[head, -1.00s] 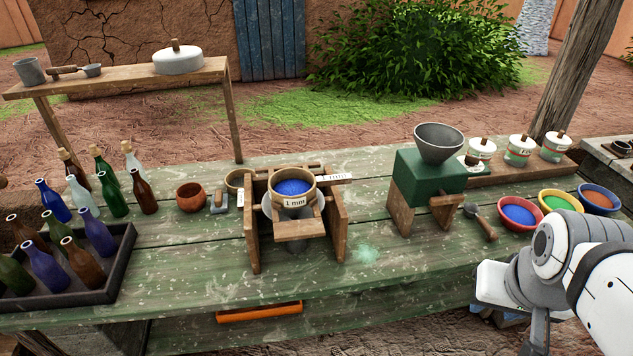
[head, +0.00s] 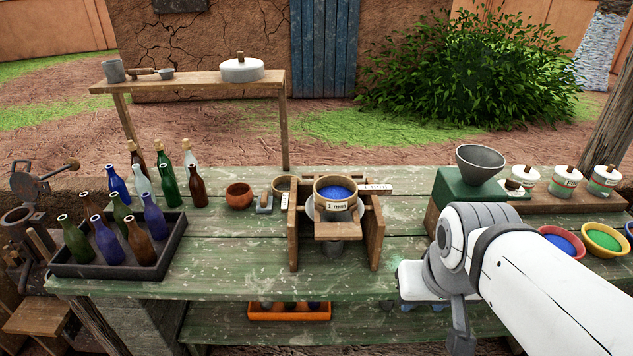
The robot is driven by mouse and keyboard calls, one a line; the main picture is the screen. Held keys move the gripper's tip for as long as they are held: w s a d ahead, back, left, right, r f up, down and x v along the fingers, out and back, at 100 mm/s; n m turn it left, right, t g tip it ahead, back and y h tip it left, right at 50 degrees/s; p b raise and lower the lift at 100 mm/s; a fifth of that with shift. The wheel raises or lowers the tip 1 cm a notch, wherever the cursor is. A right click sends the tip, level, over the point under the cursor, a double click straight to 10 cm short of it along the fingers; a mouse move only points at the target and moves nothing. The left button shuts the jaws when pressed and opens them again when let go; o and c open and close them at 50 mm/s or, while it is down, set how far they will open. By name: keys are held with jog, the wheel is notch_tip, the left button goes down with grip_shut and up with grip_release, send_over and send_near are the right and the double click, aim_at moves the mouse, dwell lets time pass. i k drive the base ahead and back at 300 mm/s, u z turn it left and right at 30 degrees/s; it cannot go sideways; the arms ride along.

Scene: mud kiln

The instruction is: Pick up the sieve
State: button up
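A round sieve (head: 335,193) with a tan rim and a "1 mm" label sits upright in a wooden stand (head: 377,238) near the middle of the green table. Blue powder (head: 334,191) fills it. A grey vessel shows partly beneath it. Another, smaller-looking round rim (head: 282,186), perhaps a second sieve, is behind the stand's left side, partly hidden. My white and grey arm shows at the lower right, right of the stand and apart from the sieve. My gripper's fingers cannot be made out.
A dark tray of bottles (head: 175,250) stands at the left. A clay bowl (head: 239,195) is left of the stand. A green mill with a grey funnel (head: 480,163) and bowls of coloured powder (head: 604,238) are at the right.

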aim_at(334, 193)
jog(key=u, duration=0.05)
jog(key=i, duration=1)
jog(key=u, duration=0.05)
